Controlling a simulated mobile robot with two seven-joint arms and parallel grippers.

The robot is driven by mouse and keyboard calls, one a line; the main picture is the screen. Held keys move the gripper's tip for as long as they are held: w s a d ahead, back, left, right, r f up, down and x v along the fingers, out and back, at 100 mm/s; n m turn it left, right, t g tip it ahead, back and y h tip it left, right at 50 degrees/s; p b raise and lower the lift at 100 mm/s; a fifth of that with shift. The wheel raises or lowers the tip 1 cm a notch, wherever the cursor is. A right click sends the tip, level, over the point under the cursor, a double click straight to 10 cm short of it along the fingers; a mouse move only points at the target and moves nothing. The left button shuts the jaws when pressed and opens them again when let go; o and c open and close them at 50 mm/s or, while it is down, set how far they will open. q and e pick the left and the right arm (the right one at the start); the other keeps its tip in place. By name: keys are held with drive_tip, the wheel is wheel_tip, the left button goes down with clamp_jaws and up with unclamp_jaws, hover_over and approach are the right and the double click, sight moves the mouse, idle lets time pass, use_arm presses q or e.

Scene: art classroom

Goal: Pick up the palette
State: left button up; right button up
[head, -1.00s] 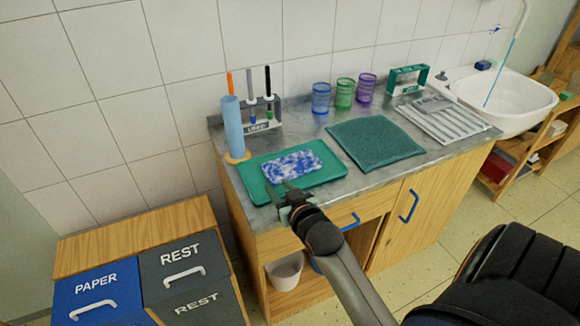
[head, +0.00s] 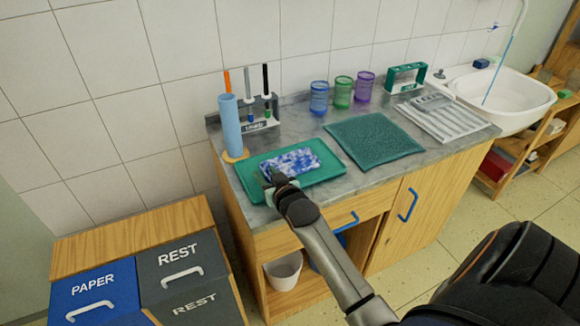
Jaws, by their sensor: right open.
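A flat blue-and-white mottled slab, which seems to be the palette (head: 292,161), lies on a green tray (head: 322,177) on the grey counter. My right gripper (head: 268,176) is open at the front left of the slab, over the tray's front part. Its fingers point toward the slab's near left corner. The fingers are small and partly hidden by the wrist, so I cannot tell whether they touch or straddle the slab. My left gripper is out of view.
A blue cylinder (head: 230,126) and a brush holder (head: 262,123) stand behind the tray. Blue, green (head: 342,92) and purple cups stand at the back. Bins stand lower left.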

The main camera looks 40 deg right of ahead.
clamp_jaws()
idle(1.3)
